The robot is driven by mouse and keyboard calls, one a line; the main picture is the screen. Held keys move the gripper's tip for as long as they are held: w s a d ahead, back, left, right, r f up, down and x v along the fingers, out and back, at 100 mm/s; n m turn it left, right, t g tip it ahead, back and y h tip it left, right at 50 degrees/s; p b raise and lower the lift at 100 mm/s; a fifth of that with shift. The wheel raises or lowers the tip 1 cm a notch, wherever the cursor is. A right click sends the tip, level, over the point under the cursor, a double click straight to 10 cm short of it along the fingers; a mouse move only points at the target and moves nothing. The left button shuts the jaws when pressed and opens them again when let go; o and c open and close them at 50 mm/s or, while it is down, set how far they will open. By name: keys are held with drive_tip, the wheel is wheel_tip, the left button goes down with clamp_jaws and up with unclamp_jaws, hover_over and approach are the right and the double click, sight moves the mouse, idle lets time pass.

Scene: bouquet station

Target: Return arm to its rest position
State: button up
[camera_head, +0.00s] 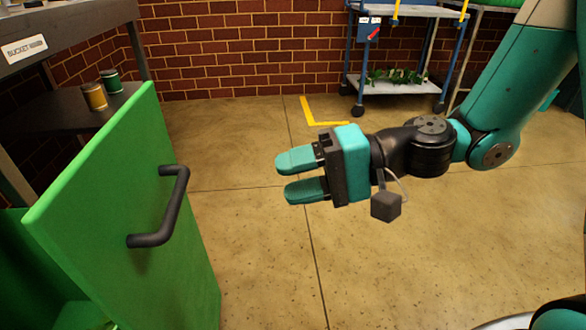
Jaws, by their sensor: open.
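My gripper (301,175) is at the middle of the head view, on the end of my teal arm, which comes in from the upper right. Its two teal fingers point left and stand apart, with nothing between them. It is in the air over the bare floor, to the right of a green door (110,215) and clear of its black handle (162,208). A dark cube-shaped part hangs just below my wrist.
The green door stands at the left, beside a grey shelf (65,120) with two spools, one yellow (95,97) and one green (111,81). A blue-framed cart (400,88) holding greenery (395,77) is at the back. The floor (270,270) between is clear.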

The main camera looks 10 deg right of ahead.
drive_tip(key=s+d+r+n+g+h+p, duration=0.1)
drive_tip(key=s+d+r+n+h+p, duration=0.1)
drive_tip(key=s+d+n+h, duration=0.75)
wheel_tip(320, 180, up, 38)
drive_tip(key=s+a+m+h+p, duration=0.1)
drive_tip(key=a+h+p, duration=0.1)
drive_tip(key=p, duration=3.5)
drive_tip(key=shift+r+p, duration=0.15)
drive_tip(key=shift+p, duration=0.15)
drive_tip(key=shift+s+d+m, duration=0.1)
drive_tip(key=shift+s+m, duration=0.05)
drive_tip(key=shift+m, duration=0.1)
